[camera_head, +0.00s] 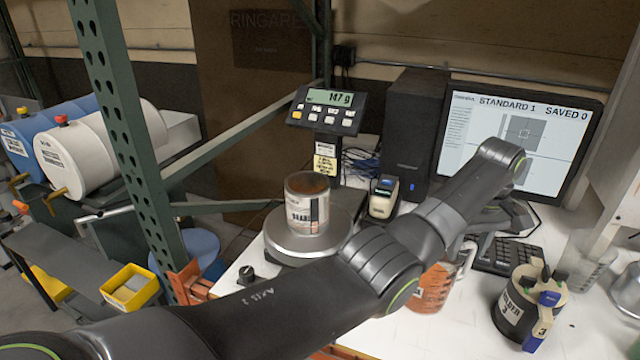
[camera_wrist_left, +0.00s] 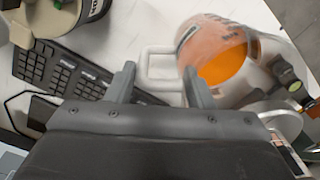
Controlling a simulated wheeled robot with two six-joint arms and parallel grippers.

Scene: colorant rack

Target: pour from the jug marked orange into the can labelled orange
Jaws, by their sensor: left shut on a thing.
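The jug with orange contents (camera_head: 432,287) stands on the white bench, partly hidden behind my left arm. In the left wrist view the jug (camera_wrist_left: 222,62) shows orange liquid inside and a pale handle (camera_wrist_left: 160,66). My left gripper (camera_wrist_left: 158,88) is shut on that handle, one finger on each side. In the head view its fingers are mostly hidden by the arm. The can (camera_head: 306,208), with a partly readable label that seems to begin "ORAN", stands upright on the round scale pan (camera_head: 292,250), left of the jug. My right gripper is not in view.
The scale display (camera_head: 328,110) reads about 147 g. A small device (camera_head: 384,197) stands between can and monitor (camera_head: 515,140). A dark can with a clamp-like holder (camera_head: 530,305) stands to the right. A green rack post (camera_head: 125,130) rises at left.

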